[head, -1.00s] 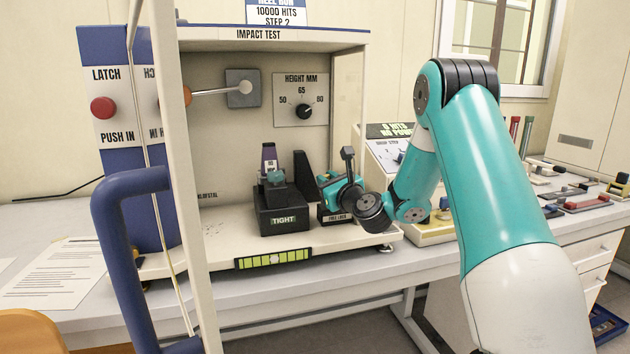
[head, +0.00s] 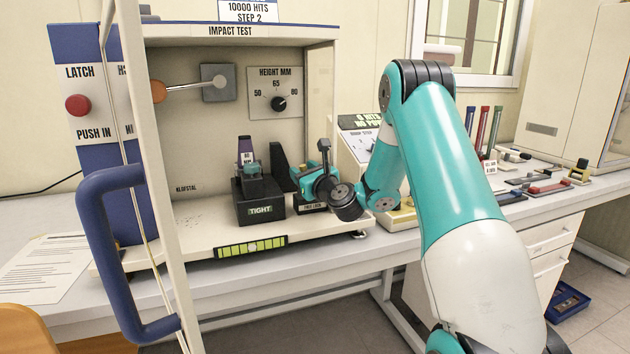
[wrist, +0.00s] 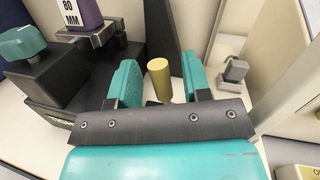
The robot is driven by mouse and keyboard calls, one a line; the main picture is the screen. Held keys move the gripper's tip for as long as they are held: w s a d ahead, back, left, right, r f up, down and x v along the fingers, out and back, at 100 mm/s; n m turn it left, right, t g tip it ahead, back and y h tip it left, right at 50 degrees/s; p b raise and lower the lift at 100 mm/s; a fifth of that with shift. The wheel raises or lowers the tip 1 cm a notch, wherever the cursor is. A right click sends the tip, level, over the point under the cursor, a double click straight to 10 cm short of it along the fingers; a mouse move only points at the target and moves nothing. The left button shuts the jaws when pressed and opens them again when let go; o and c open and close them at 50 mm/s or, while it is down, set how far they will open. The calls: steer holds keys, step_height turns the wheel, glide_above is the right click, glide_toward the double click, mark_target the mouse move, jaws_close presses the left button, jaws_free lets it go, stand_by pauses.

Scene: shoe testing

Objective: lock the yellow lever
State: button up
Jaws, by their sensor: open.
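The yellow lever (wrist: 159,77) shows in the wrist view as a short upright yellow cylinder, with its round top facing me. My gripper (wrist: 157,85) is open, with one teal finger on each side of the lever. Small gaps show between the lever and both fingers, so it is not clamped. In the head view my gripper (head: 310,178) is inside the impact test machine, right of the black block marked TIGHT (head: 261,210). It hides the lever there. A lock label (head: 313,207) shows below the gripper, partly covered.
A teal knob (wrist: 22,43) and a purple 80 MM piece (wrist: 83,14) are at the left in the wrist view. A black wedge (head: 281,165) stands behind the gripper. The machine's open door with its blue handle (head: 100,250) is in the left foreground.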

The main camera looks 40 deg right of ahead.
steer(key=s+a+f+b, duration=0.1)
steer(key=s+a+b, duration=0.1)
steer(key=s+b, duration=1)
steer(key=shift+s+a+f, duration=0.3)
steer(key=shift+s+a, duration=0.05)
steer(key=shift+s, duration=2.05)
